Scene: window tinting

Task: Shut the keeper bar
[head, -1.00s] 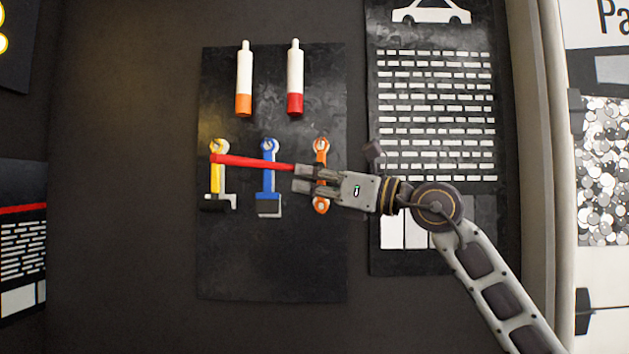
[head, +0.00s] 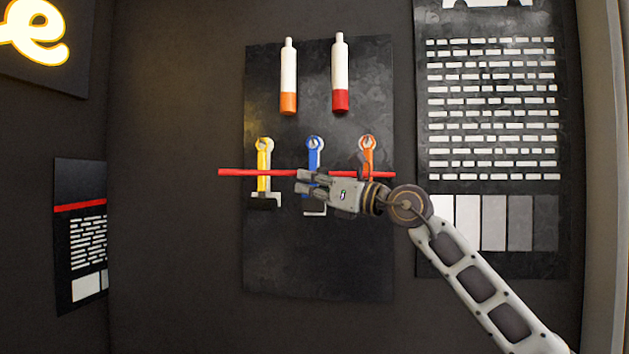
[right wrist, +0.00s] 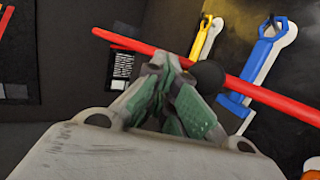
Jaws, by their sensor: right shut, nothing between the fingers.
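The keeper bar is a long red bar (head: 240,172) lying nearly level across the yellow tool (head: 264,162), the blue tool (head: 314,157) and the orange tool (head: 368,152) on the dark wall board. My right gripper (head: 300,183) is shut and empty at the bar's middle, in front of the blue tool, covering part of both. In the right wrist view the closed fingers (right wrist: 165,65) overlap the bar (right wrist: 265,96), beside a dark round knob (right wrist: 207,77). I cannot tell whether they touch the bar. My left gripper is out of view.
Two white tubes, one with an orange end (head: 288,102) and one with a red end (head: 340,100), hang above on the board (head: 300,265). A dark printed panel (head: 490,190) is to the right. The wall between the board and the left panel (head: 82,245) is bare.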

